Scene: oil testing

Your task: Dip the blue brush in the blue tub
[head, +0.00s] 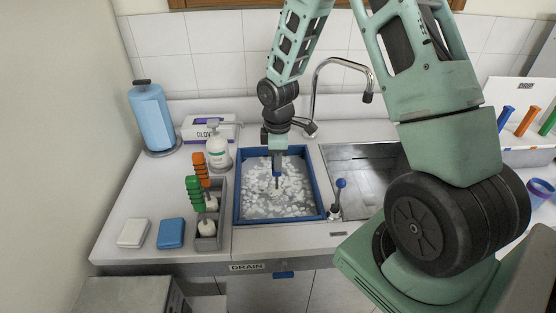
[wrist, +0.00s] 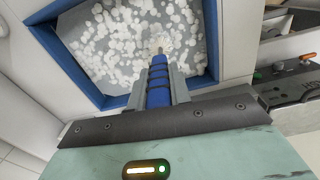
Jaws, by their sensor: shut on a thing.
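The blue tub (head: 237,190) sits in the counter, filled with water under patches of white foam. Its blue rim also shows in the wrist view (wrist: 66,58). My gripper (head: 277,168) is shut on the blue brush and points down over the tub. In the wrist view the brush's ribbed blue handle (wrist: 158,82) sits between the fingers (wrist: 160,92), pointing away toward the foam. The brush's lower end is small and merges with the foam, so I cannot tell whether it touches the water.
A grey holder (head: 209,243) with green (head: 194,194) and orange (head: 201,168) brushes stands left of the tub. A soap bottle (head: 217,152) stands behind it. The faucet (head: 314,90) rises behind. A blue-knobbed lever (head: 339,190) and metal sink (head: 362,168) are to the right.

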